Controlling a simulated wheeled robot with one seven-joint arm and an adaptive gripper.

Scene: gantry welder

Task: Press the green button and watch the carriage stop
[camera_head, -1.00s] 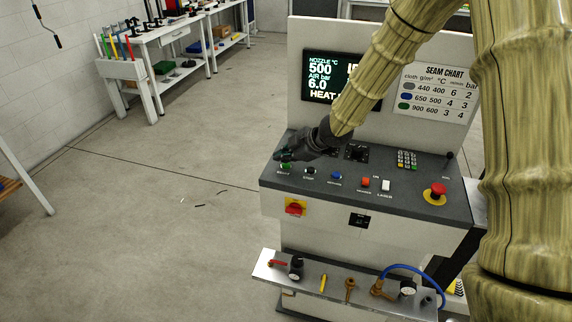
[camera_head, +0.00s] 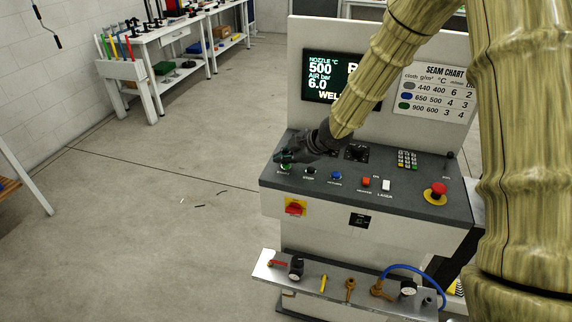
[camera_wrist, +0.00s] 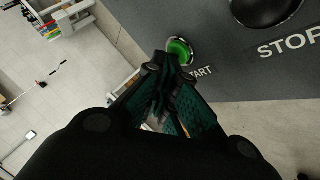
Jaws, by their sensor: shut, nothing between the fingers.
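The green START button (camera_head: 286,166) is at the left end of the control panel's front row, partly hidden by my gripper (camera_head: 281,157). My gripper is shut and empty, with its fingertips at the button. In the wrist view, the green button (camera_wrist: 181,48) glows just beyond the closed fingertips (camera_wrist: 166,62); they look to be at its edge, and contact is hard to tell. The screen (camera_head: 318,84) reads 500, 6.0 and a word starting "WEL", partly hidden by my arm. The carriage is not in view.
A black STOP button (camera_head: 310,171) sits right of the green one, then blue (camera_head: 336,175) and red (camera_head: 365,182) buttons. A red emergency knob (camera_head: 438,189) is at the panel's right. A shelf (camera_head: 335,290) with fittings juts out below. Open floor lies left.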

